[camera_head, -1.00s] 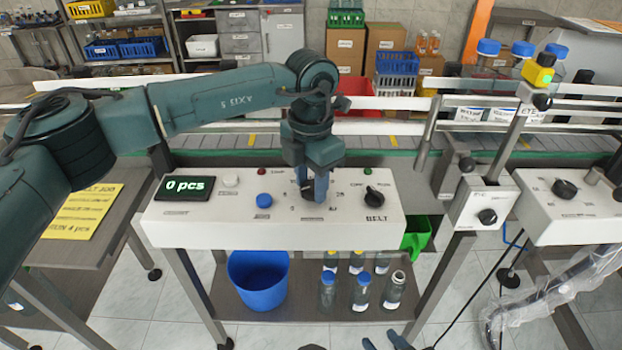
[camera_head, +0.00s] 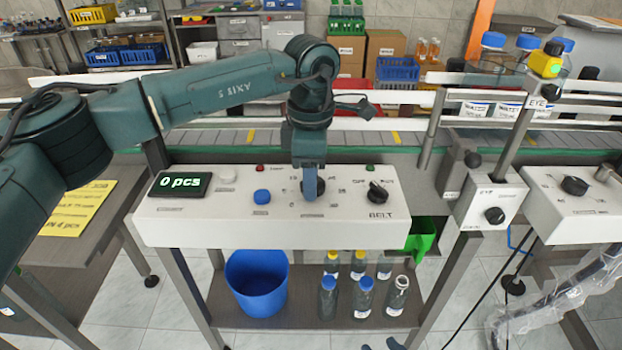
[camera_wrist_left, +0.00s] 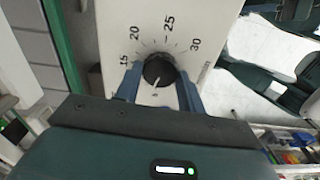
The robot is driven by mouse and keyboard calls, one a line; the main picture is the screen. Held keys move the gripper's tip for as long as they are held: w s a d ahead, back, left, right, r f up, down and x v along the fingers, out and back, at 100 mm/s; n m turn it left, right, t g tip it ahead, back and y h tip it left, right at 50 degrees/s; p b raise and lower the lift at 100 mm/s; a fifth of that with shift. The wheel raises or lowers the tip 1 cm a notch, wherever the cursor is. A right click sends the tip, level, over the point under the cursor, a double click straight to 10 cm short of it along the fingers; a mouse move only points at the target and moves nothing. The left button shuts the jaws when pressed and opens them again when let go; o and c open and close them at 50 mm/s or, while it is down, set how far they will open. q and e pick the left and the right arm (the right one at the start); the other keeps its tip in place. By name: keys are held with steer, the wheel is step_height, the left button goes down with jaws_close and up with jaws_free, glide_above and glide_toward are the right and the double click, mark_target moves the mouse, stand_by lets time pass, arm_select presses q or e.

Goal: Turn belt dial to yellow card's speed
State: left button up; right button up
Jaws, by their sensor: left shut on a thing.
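The belt dial is a black knob (camera_head: 313,187) on the white control panel. It also shows in the left wrist view (camera_wrist_left: 159,70), with 15, 20, 25 and 30 around its far side. Its white pointer line is toward the lower left, on the side facing the gripper. My left gripper (camera_head: 311,188) points down with its fingers on both sides of the knob, shut on it. The yellow card (camera_head: 72,215) lies on the left table, partly behind my left arm; its speed line is unreadable. Only dark tips of my right gripper (camera_head: 382,345) show at the bottom edge.
The panel also carries a "0 pcs" display (camera_head: 180,184), a blue button (camera_head: 262,196) and a black switch knob (camera_head: 377,192) above BELT. A blue bin (camera_head: 257,283) and several bottles stand on the shelf below. The conveyor (camera_head: 210,140) runs behind.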

arm_select(q)
steer(key=m, duration=0.3)
steer(key=shift+m+b, duration=0.3)
steer(key=shift+m, duration=0.1)
steer(key=m, duration=0.3)
steer(key=shift+w+m, duration=0.1)
steer(key=shift+m, duration=0.2)
steer(key=m, duration=0.3)
steer(key=shift+r+m, duration=0.1)
steer(key=shift+m, duration=0.2)
steer(key=shift+d+m, duration=0.1)
steer(key=shift+m, duration=1.7)
steer(key=o, duration=1)
step_height(320, 180, up, 13)
steer(key=shift+r, duration=0.1)
